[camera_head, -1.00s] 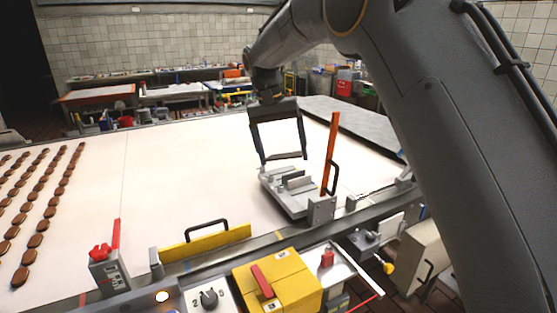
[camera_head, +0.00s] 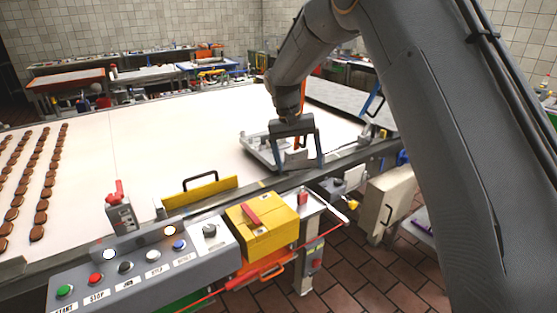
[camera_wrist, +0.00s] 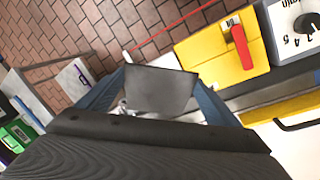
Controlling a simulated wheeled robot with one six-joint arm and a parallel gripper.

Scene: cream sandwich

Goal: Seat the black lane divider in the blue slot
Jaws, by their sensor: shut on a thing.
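My gripper (camera_head: 298,164) is low over the conveyor's near edge at right of centre, beside the grey metal fixture (camera_head: 256,150). In the wrist view a flat dark grey plate (camera_wrist: 160,90) sits between the two fingers. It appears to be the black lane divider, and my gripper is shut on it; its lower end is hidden. A blue upright piece (camera_head: 374,102) stands at the conveyor's right side. I cannot make out the blue slot itself.
A yellow divider (camera_head: 205,193) with a black handle lies along the near rail. An orange upright (camera_head: 303,90) is partly behind my gripper. A yellow box (camera_head: 262,222) and a button panel (camera_head: 140,265) stand in front. Brown cookies fill the belt's left; its middle is clear.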

